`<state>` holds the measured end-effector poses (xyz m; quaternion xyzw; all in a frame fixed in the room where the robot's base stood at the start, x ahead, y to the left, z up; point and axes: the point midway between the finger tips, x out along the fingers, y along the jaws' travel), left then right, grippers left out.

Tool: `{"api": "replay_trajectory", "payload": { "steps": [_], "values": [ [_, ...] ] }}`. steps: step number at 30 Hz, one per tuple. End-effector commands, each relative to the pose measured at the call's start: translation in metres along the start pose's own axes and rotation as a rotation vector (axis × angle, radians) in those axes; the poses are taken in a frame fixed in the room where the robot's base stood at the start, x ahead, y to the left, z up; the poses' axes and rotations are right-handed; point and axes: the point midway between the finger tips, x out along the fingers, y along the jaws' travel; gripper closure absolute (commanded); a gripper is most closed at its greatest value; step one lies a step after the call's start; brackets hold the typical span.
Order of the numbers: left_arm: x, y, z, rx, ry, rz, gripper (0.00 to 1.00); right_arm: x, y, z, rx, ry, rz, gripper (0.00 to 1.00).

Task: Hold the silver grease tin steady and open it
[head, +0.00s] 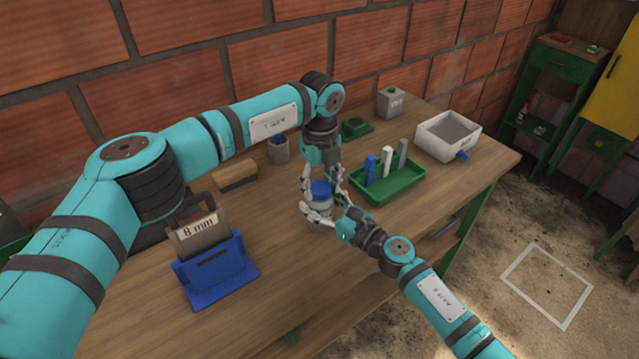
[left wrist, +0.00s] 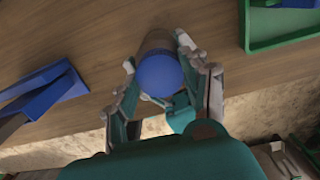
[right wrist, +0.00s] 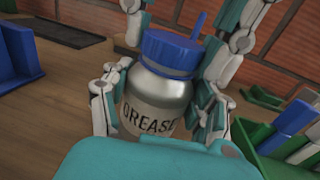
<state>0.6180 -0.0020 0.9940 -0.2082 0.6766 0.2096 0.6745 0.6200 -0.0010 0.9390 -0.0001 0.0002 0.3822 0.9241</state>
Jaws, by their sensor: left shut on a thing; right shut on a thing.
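The silver grease tin (head: 319,215) stands upright on the bench with its blue lid (head: 321,188) on. Its "GREASE" label faces the right wrist view (right wrist: 150,118). My right gripper (head: 326,213) is shut on the tin's body from the front, one finger on each side in the right wrist view (right wrist: 160,95). My left gripper (head: 322,182) comes down from above and is shut on the blue lid, which fills the space between its fingers in the left wrist view (left wrist: 158,76). The exact finger contacts are partly hidden.
A green tray (head: 388,187) with upright blue, white and grey pieces stands close on the right. A blue holder with an "8 mm" piece (head: 213,268) stands left. A cup (head: 279,149) is behind, a white bin (head: 447,136) at the back right. The front bench is clear.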

Motion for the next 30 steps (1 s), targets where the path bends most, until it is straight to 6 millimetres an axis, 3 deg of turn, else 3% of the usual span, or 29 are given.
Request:
{"api": "replay_trajectory", "payload": {
  "steps": [6,12,30],
  "values": [
    [-0.0007,-0.0004,0.0011,-0.517,-0.001,-0.001,0.93,-0.0001,-0.0006,0.0001,0.0,0.0,-0.001,1.0],
    [-0.0009,-0.0003,0.0019,-0.808,-0.001,-0.002,0.93,-0.0001,-0.0001,0.0001,0.0,0.0,0.0,1.0],
    [-0.001,-0.0004,0.002,-0.82,-0.001,-0.003,0.93,0.0001,0.0008,0.0001,0.001,0.0,0.002,1.0]
  ]
}}
